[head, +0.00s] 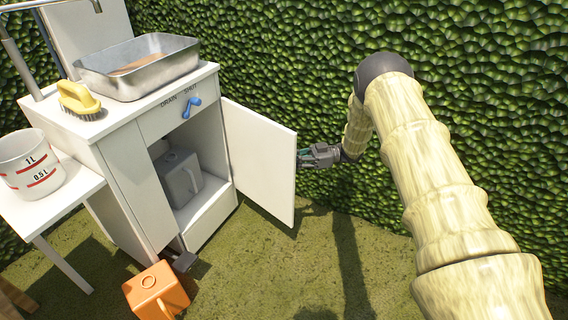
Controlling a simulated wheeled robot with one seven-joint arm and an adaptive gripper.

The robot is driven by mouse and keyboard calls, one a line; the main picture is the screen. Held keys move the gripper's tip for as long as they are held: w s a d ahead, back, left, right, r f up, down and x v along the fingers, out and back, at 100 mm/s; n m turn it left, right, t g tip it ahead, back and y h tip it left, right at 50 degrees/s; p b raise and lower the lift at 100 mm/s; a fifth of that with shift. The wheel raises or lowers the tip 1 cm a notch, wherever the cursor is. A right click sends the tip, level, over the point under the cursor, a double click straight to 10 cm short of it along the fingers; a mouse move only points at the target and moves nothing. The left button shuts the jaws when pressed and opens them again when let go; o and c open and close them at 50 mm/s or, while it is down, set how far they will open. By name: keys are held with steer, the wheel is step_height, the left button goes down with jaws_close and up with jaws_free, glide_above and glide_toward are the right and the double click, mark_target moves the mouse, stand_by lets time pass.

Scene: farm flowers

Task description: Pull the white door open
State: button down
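The white door (258,158) is hinged on the right side of the white cabinet's opening and stands wide open, swung out to the right. My gripper (305,158) is at the door's free right edge, about halfway up. Its fingertips are partly hidden by or against the door edge, so I cannot tell whether they touch it or are shut on it. The white cabinet (130,175) shows its open inside, with a grey canister (180,178) on its floor.
A metal basin (140,68), a yellow brush (79,99) and a blue lever (191,106) are on the cabinet. A measuring bucket (30,163) stands on a side table at left. An orange canister (156,292) sits on the grass in front. A green hedge (300,50) closes the back.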

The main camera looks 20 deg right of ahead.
steer(key=shift+s+d+f, duration=0.15)
steer(key=shift+d, duration=0.05)
steer(key=c, duration=1.8)
jaws_free()
steer(key=shift+d, duration=0.1)
steer(key=shift+a, duration=0.25)
